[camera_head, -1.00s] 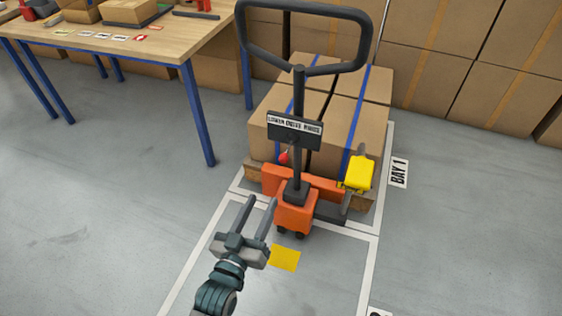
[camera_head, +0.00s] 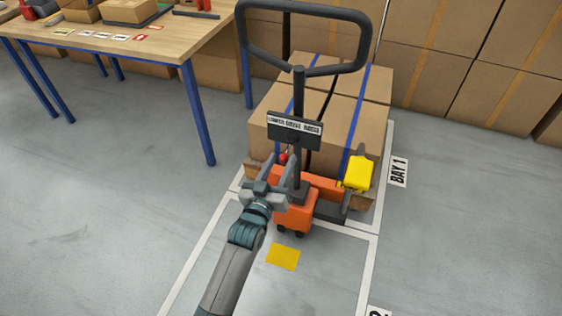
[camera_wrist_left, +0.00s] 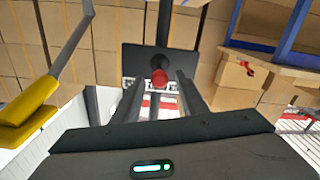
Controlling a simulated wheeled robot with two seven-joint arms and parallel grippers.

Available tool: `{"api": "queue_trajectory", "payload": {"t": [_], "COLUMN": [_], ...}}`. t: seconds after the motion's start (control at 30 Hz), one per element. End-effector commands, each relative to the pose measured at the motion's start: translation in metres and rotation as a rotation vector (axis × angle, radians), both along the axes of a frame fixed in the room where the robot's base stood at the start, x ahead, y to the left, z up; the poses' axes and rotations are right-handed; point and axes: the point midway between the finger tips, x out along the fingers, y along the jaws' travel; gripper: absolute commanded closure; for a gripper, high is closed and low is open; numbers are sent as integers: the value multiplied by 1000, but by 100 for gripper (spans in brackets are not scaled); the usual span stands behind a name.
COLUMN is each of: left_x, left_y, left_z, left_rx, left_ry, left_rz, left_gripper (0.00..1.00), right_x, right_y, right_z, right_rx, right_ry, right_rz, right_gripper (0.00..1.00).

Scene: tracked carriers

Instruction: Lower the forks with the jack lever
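The orange pallet jack (camera_head: 296,212) stands upright, with a black loop handle (camera_head: 303,72) on its mast. A dark sign with "LOWER", a middle word and "RAISE" (camera_head: 296,127) is on the mast. Below the sign is a small lever with a red knob (camera_head: 283,158), which also shows in the left wrist view (camera_wrist_left: 159,76). My left gripper (camera_head: 274,168) is open, its fingers reaching up toward the knob. In the left wrist view the knob appears between the fingertips; contact cannot be told. My right gripper is not in view.
Strapped cartons (camera_head: 335,108) stand on a pallet behind the mast, in a white-lined bay marked BAY 1. A yellow block on a grey rod (camera_head: 358,173) is right of the mast. A wooden workbench (camera_head: 150,50) stands at upper left. The floor on both sides is clear.

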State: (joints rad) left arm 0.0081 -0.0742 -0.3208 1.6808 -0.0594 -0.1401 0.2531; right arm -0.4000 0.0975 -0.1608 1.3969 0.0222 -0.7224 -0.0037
Motion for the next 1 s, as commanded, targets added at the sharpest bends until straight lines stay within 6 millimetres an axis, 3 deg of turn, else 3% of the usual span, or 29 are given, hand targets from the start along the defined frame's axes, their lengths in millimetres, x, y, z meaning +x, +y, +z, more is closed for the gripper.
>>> {"api": "queue_trajectory", "payload": {"t": [0.37,0.4,0.57,1.0], "left_x": [5,5,5,5], "left_y": [-2,-2,-1,1], "left_z": [0,0,0,0], "left_rx": [0,0,0,2], "left_ry": [1,1,1,1], "left_rz": [0,0,0,-22], "left_gripper": [61,63,100,100], "right_x": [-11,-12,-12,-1], "right_y": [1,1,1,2], "right_z": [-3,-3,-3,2], "right_rx": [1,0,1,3], "right_ry": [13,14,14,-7], "right_rz": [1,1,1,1], "right_gripper": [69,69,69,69]}}
